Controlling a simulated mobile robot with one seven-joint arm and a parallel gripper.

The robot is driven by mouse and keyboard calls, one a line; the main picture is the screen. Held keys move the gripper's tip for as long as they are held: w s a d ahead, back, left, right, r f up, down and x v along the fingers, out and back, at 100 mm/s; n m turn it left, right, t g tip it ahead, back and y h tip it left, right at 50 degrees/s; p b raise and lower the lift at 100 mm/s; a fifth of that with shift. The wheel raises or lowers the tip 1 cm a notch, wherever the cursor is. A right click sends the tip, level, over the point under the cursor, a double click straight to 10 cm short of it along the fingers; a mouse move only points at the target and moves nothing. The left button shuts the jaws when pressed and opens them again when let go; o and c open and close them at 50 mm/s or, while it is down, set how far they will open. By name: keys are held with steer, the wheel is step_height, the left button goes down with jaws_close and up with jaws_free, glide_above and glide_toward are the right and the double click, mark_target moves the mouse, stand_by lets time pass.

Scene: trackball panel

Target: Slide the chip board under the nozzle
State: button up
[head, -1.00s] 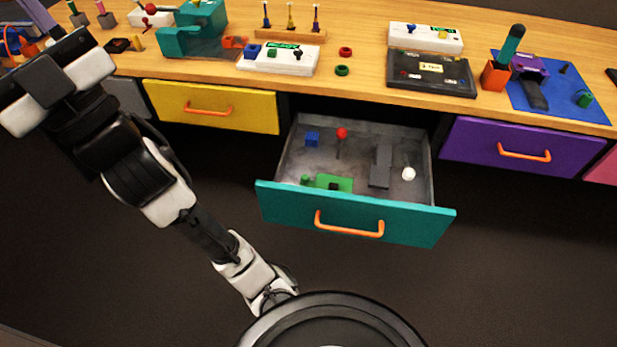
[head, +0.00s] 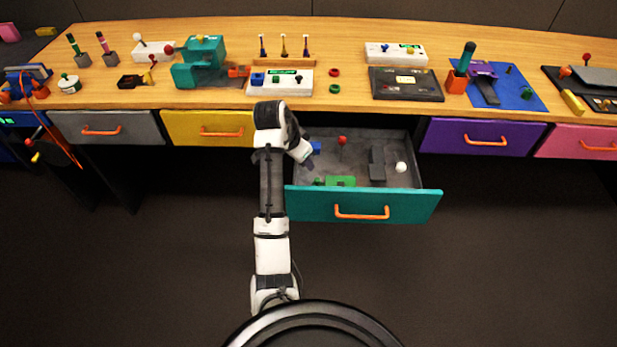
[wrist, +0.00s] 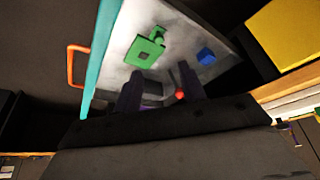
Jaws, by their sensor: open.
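A green board (head: 340,181) with a dark square, likely the chip board, lies in the open teal drawer, near its front wall. It also shows in the wrist view (wrist: 146,50), with a smaller green piece beside it. My gripper (head: 308,160) is over the left part of the drawer. In the wrist view my gripper (wrist: 159,84) has its two dark fingers apart, with nothing held and the board beyond them. A teal machine (head: 207,48) with an overhanging head stands on the bench; I cannot clearly make out a nozzle on it.
The teal drawer (head: 365,206) also holds a blue cube (head: 315,147), a red-topped stick (head: 342,141), a grey block (head: 377,165) and a white ball (head: 401,167). The wooden bench (head: 350,107) above carries panels and tools. The floor in front is clear.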

mark_target(317, 180)
steer(key=p+x, duration=0.2)
steer(key=x, duration=1.2)
steer(key=shift+s, duration=0.15)
jaws_close()
